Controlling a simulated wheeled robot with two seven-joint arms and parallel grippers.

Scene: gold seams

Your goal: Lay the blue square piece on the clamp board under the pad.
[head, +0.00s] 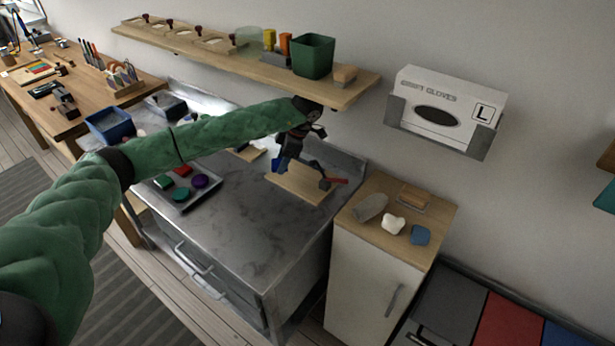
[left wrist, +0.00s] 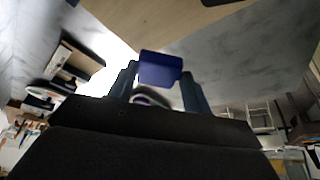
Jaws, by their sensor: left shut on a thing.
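My left gripper (head: 281,163) is shut on the blue square piece (head: 277,165) and holds it at the left part of the wooden clamp board (head: 296,190). In the left wrist view the blue square piece (left wrist: 160,70) sits between the two fingers of the left gripper (left wrist: 160,84). The clamp board (left wrist: 130,20) shows at the top of that view. The gap under the pad is too small to make out. My right gripper is out of view.
A tray (head: 186,207) with green, red, purple and teal pieces lies left of the board on the metal bench (head: 240,235). A shelf (head: 345,97) with a green bin (head: 312,56) hangs above. A cabinet (head: 365,245) with small items stands at right.

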